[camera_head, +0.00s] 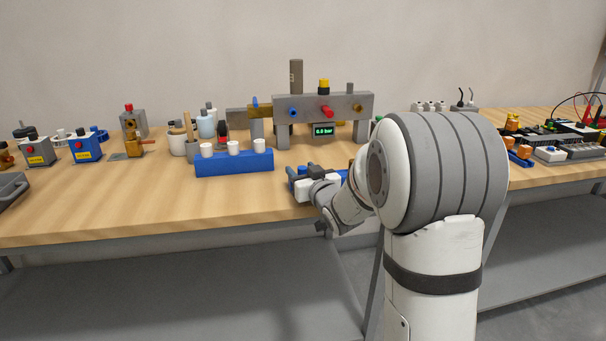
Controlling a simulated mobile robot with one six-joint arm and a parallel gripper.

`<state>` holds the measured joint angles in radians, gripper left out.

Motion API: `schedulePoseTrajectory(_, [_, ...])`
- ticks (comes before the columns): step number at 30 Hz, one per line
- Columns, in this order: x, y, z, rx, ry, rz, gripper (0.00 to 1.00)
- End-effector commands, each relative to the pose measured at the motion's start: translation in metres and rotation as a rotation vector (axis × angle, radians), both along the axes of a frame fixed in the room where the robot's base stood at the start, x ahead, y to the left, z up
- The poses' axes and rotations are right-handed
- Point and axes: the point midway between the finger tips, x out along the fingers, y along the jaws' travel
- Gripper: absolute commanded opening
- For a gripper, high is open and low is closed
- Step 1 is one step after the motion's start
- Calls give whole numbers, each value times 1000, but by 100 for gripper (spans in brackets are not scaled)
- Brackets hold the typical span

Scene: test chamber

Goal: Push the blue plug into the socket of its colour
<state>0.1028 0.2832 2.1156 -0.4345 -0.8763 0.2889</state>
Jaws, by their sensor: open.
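A grey test block (345,105) stands on legs at the back of the bench. Its front carries a blue round fitting (293,112), a red fitting (327,111) and a brass one at the right. I cannot tell whether the blue fitting is a socket or a plug. My gripper (297,176) is low over the front of the bench, in front of the block and apart from it. It is open, small and partly hidden by my wrist. Blue parts show around it; I cannot tell whether one is the blue plug.
A blue rack (235,163) with white caps stands left of my gripper. A display (324,130) reads about 0.0 bar. Bottles and cups (190,135) stand behind the rack. Boxes with red buttons (84,147) are at the left, electronics (570,150) at the right.

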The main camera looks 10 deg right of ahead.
Motion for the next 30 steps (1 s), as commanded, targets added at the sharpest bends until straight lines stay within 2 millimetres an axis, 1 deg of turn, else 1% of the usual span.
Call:
schedulePoseTrajectory(5, [0,0,0,0,0,-1,48])
schedulePoseTrajectory(22, [0,-1,0,0,0,-1,2])
schedulePoseTrajectory(28, [0,-1,0,0,0,-2,1])
schedulePoseTrajectory(30, [0,-1,3,-1,-1,-2,1])
